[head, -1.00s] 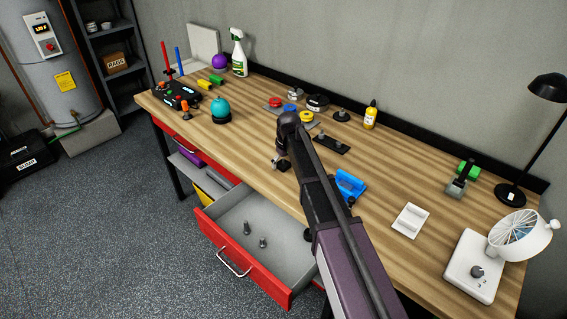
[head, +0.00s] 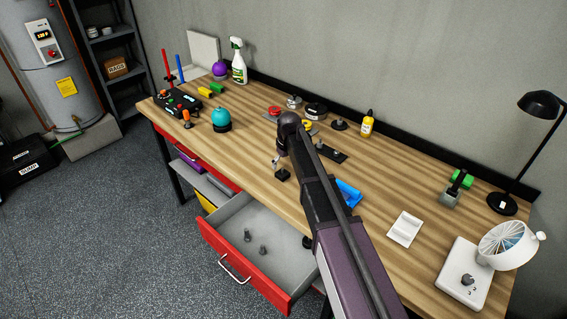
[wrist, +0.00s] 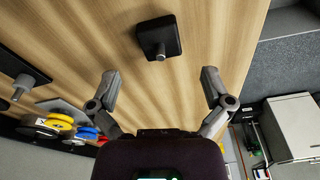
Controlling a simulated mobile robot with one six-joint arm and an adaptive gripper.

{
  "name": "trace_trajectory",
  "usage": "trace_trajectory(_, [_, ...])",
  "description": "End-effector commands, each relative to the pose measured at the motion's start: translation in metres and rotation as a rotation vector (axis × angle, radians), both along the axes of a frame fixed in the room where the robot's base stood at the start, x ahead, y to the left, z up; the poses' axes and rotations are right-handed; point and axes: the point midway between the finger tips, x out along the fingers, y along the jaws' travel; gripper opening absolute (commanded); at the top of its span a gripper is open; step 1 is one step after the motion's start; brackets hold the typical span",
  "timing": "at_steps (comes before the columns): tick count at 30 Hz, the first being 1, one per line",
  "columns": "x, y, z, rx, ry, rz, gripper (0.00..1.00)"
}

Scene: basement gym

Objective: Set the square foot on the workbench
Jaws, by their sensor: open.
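The square foot (head: 283,176) is a small black block that rests on the wooden workbench (head: 372,220), just left of my arm. In the wrist view the foot (wrist: 166,33) shows a short grey stud and sits past the fingertips, between their lines and apart from both. My gripper (wrist: 160,75) is open, with nothing between its spread fingers. In the head view it is mostly hidden behind my arm; a grey part, apparently a finger, shows just above the foot.
An open red drawer (head: 240,265) below the front edge holds a few small studded parts. A black plate (head: 330,152) and a blue holder (head: 349,193) lie close to my arm. A teal-topped knob (head: 221,114) stands left. Bare wood lies around the foot.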

Motion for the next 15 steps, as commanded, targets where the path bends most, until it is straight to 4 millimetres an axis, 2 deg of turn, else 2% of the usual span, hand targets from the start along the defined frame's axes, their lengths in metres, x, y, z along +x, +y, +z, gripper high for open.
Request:
trace_trajectory(1, [-0.001, -0.001, 0.009, 0.0, 0.0, 0.0, 1.0])
trace_trajectory(15, [-0.005, -0.004, 0.047, 0.0, 0.0, 0.0, 1.0])
